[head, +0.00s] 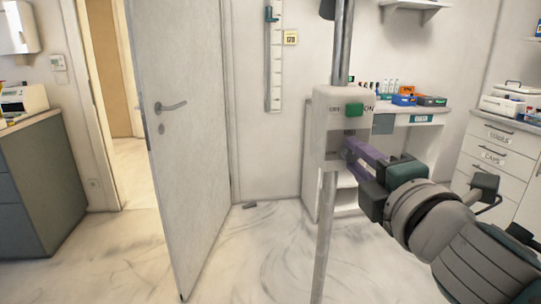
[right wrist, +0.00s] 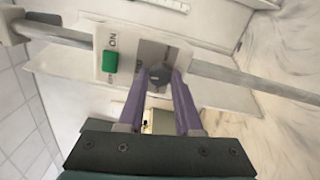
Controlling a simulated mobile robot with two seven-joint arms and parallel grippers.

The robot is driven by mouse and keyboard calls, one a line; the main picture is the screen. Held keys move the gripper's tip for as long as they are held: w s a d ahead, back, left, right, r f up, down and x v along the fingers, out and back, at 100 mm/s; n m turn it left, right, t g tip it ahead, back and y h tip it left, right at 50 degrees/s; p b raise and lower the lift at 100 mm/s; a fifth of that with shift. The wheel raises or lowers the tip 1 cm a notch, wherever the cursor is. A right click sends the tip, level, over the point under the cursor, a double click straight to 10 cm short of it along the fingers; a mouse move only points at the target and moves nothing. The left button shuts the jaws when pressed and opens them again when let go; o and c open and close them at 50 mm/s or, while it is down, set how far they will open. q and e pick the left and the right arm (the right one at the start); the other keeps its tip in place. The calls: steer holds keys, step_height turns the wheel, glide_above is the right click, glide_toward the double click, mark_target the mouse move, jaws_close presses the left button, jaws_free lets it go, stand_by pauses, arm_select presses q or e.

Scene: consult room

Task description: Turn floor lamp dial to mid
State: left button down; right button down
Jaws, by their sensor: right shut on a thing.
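The floor lamp's pale control box (head: 333,137) sits on a grey upright pole (head: 325,235) right of the middle in the head view. A green switch (head: 354,109) is on its upper front, on the ON side of its label; it also shows in the right wrist view (right wrist: 111,62). Below the switch, a dark round dial (right wrist: 159,77) lies on a grey plate. My right gripper (head: 352,148) reaches in from the right, its purple fingers shut on the dial. The fingers hide the dial in the head view, and I cannot read its setting. My left gripper is not in view.
A half-open door (head: 190,150) stands left of the lamp. A shelf desk with bottles and boxes (head: 404,99) is behind it. White drawers (head: 500,160) are at the right, a grey cabinet (head: 40,180) at the left.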

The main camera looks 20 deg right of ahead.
steer(key=shift+m, duration=0.9)
steer(key=c, duration=0.6)
jaws_free()
steer(key=b+v, duration=0.1)
steer(key=v, duration=0.9)
steer(key=shift+d+b, duration=0.1)
steer(key=shift+b, duration=0.2)
